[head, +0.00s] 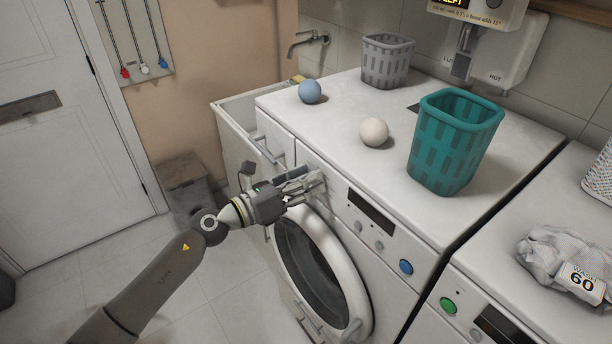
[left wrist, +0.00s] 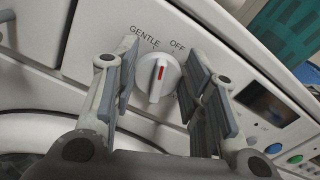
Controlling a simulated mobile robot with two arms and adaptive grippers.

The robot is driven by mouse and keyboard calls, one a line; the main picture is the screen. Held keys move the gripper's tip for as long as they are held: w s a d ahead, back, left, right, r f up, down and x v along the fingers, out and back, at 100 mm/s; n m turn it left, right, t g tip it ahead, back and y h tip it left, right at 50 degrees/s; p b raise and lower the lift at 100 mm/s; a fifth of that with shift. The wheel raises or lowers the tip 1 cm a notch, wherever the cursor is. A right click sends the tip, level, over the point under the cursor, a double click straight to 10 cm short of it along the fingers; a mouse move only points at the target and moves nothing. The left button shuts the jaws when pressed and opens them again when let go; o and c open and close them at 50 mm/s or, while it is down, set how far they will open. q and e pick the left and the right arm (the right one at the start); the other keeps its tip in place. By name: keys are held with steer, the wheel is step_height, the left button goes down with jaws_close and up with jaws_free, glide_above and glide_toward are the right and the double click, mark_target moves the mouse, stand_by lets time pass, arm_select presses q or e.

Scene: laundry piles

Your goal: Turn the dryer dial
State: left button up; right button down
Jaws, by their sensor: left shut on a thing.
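The dial (left wrist: 158,77) is a white round knob with a raised grip and a red mark, set in the white front panel of a front-loading machine (head: 335,218). In the left wrist view the words GENTLE and OFF stand above it, and the red mark points up between them. My left gripper (head: 312,184) reaches the panel above the round door. In the head view the gripper mostly hides the dial. My right gripper is not in view.
A teal basket (head: 455,142), a grey basket (head: 387,60), a white ball (head: 374,132) and a blue ball (head: 310,91) sit on top. The panel has a dark display (head: 371,212) and a blue button (head: 405,267). A second machine (head: 520,290) stands at right.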

arm_select(q)
steer(key=n+p, duration=0.1)
steer(key=n, duration=0.2)
steer(key=shift+w+a+n+p, duration=0.1)
steer(key=shift+w+n+p, duration=0.1)
steer(key=shift+n+p, duration=0.2)
stand_by(0.4)
steer(key=o, duration=0.9)
steer(key=shift+f, duration=0.1)
steer(key=v, duration=1.2)
